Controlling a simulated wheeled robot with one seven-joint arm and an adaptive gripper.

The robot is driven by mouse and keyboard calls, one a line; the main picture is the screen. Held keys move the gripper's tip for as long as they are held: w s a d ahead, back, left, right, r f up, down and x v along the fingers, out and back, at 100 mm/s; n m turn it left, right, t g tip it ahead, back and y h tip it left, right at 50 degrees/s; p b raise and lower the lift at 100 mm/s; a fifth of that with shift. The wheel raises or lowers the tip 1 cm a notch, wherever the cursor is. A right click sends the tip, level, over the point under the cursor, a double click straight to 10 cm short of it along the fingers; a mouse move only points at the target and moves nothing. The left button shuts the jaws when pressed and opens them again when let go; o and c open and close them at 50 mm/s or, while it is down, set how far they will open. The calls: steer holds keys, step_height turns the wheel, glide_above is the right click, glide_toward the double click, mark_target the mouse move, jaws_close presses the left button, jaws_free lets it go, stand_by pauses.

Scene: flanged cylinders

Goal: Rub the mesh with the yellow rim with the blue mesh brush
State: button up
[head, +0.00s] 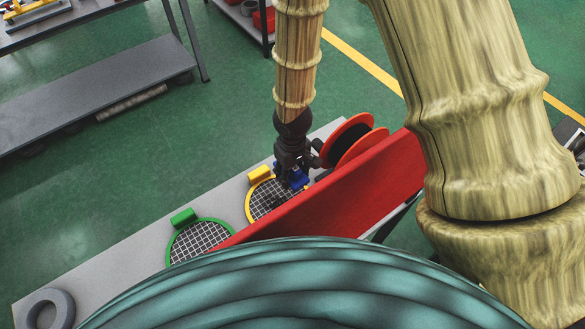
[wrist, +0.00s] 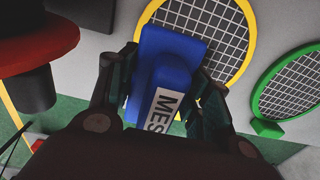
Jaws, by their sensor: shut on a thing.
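The yellow-rimmed mesh (head: 262,199) lies on the grey bench top, with a yellow block at its edge. It also shows in the wrist view (wrist: 225,32). My gripper (head: 290,183) is over the right part of this mesh. It is shut on the blue mesh brush (head: 299,178), which sits between the two fingers in the wrist view (wrist: 165,62) with a white label reading "MES". The brush overlaps the yellow rim in the wrist view. I cannot tell whether its underside touches the mesh.
A green-rimmed mesh (head: 197,240) lies to the left. A red board (head: 330,192) stands close on the near side, and a red-and-black reel (head: 350,140) is just right of my gripper. A dark ring (head: 48,308) lies at the bench's left end. Bare bench lies left of the meshes.

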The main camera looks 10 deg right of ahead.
mark_target(283, 197)
steer(key=shift+f+b, duration=2)
steer(key=shift+f, duration=0.8)
steer(key=shift+f+b, duration=0.65)
steer(key=shift+f, duration=0.3)
steer(key=shift+a, duration=0.1)
steer(key=shift+s+a+r, duration=0.1)
steer(key=shift+s+a, duration=0.25)
steer(key=shift+a, duration=0.5)
steer(key=shift+s+a+r, duration=0.1)
steer(key=shift+s+a, duration=0.25)
steer(key=shift+a, duration=0.5)
steer(key=shift+s+a+f+p, duration=0.15)
steer(key=shift+s+a, duration=0.35)
steer(key=shift+a, duration=0.65)
steer(key=shift+s+a+r+p, duration=0.1)
steer(key=shift+s+a, duration=0.35)
steer(key=shift+a, duration=0.75)
steer(key=shift+s+a+f+p, duration=0.15)
steer(key=shift+s+a, duration=0.35)
steer(key=shift+a, duration=0.65)
steer(key=shift+w+d+f, duration=0.1)
steer(key=shift+w+d, duration=0.35)
steer(key=shift+d, duration=0.75)
steer(key=shift+w+d+r, duration=0.1)
steer(key=shift+w+d, duration=0.4)
steer(key=shift+d, duration=0.7)
steer(key=shift+w+d+f, duration=0.1)
steer(key=shift+w+d, duration=0.35)
steer(key=shift+d, duration=0.75)
